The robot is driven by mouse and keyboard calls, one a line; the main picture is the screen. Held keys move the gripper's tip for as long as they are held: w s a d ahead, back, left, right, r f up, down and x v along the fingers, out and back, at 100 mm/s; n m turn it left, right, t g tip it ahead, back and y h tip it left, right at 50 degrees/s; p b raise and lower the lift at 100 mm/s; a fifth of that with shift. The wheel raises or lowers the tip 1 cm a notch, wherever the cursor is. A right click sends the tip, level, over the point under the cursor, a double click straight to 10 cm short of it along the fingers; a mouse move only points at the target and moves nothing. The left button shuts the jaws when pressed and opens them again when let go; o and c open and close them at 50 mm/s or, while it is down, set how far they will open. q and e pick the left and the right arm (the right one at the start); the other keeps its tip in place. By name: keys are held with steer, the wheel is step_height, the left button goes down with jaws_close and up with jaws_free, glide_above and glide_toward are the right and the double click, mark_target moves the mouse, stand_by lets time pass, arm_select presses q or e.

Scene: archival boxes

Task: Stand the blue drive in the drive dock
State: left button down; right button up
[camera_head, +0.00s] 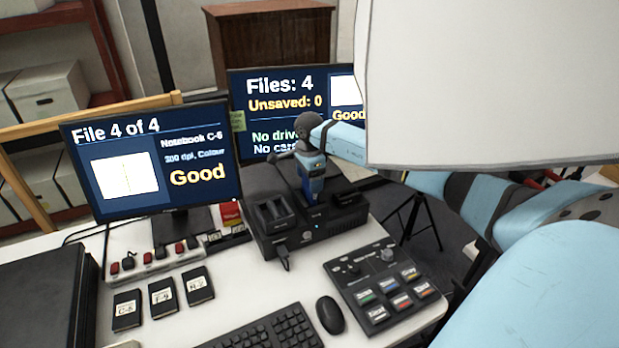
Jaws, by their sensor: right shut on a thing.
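My right gripper (311,158) reaches in from the right and points down over the black desk unit. It is shut on the blue drive (312,168), which is small and held about upright; the fingers hide part of it. The drive dock appears to be part of the black unit (310,234) on the desk, beneath the gripper. The lower end of the drive is close to the unit's top; I cannot tell whether it touches or sits in a slot. The rear monitor (285,112) reads "No drive", partly covered by my arm. My left gripper is not in view.
A front monitor (155,165) stands at left. A control panel (385,285), mouse (330,314), keyboard (268,332) and several small black notebooks (162,297) lie on the white desk. A large pale panel (490,80) blocks the upper right. A tripod (420,215) stands behind the desk.

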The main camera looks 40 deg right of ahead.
steer(key=shift+f+b, duration=0.35)
steer(key=shift+f, duration=0.25)
steer(key=o, duration=1)
step_height(320, 180, up, 12)
steer(key=shift+r+b, duration=0.1)
steer(key=shift+b, duration=0.35)
